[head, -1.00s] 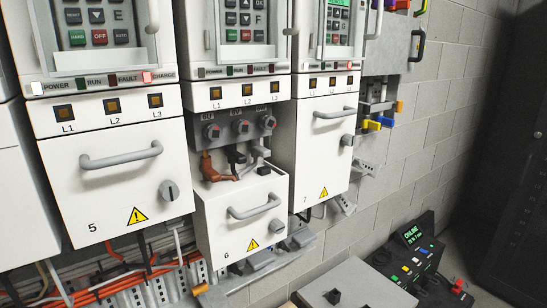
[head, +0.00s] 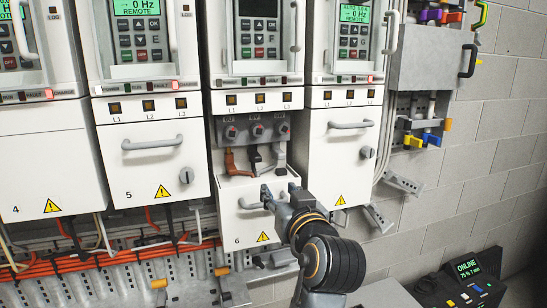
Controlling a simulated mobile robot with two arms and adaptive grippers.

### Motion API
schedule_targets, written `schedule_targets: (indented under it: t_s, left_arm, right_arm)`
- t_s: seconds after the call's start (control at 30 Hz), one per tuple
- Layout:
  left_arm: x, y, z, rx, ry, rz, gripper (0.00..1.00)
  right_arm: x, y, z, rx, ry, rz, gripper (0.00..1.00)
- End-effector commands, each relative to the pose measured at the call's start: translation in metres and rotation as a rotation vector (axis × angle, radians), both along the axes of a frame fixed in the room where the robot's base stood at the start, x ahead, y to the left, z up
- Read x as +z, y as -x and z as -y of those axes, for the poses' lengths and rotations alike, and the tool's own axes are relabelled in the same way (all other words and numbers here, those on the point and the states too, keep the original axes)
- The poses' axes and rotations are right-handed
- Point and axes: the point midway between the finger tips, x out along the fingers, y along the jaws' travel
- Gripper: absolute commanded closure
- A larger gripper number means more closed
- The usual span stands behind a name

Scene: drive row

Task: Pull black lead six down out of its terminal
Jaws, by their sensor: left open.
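The black lead (head: 255,157) of drive 6 hangs from the middle terminal of the grey terminal block (head: 276,118), between a brown lead (head: 231,160) and a grey lead (head: 279,157). Its upper end is at the terminal; its lower part goes behind the lowered white cover (head: 237,230) marked 6. My left gripper (head: 279,190) is open in front of that cover, below and slightly right of the black lead, and apart from it. It hides part of the cover's handle. My right gripper is not in view.
Closed drive 5 (head: 150,188) stands to the left. Another closed drive cover (head: 328,170) with a handle (head: 351,125) is close on the right. Orange cables (head: 110,258) run below. A console (head: 468,280) stands at lower right.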

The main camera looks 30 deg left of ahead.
Motion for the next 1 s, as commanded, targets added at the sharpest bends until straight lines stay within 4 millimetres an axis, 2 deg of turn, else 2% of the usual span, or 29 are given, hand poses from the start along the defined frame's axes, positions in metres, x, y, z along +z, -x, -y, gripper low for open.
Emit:
schedule_targets:
  t_s: [0.03,0.1,0.2,0.37,0.8,1.0]
  left_arm:
    - [0.015,0.004,-0.001,0.018,0.003,0.037,0.57]
    - [0.028,0.009,-0.002,0.039,0.004,0.071,0.57]
    - [0.036,0.009,-0.005,0.053,0.003,0.087,0.57]
    - [0.038,-0.003,-0.02,0.055,-0.001,0.086,0.57]
    - [0.038,-0.061,-0.089,0.054,-0.001,0.082,0.57]
    - [0.036,-0.075,-0.104,0.053,0.001,0.085,0.57]
  right_arm:
    - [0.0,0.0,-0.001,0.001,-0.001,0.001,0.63]
    - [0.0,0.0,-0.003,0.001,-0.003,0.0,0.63]
    - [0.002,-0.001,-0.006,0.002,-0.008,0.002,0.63]
    - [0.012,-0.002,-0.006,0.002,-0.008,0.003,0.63]
    - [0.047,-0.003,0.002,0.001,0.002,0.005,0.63]
    - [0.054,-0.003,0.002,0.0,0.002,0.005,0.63]
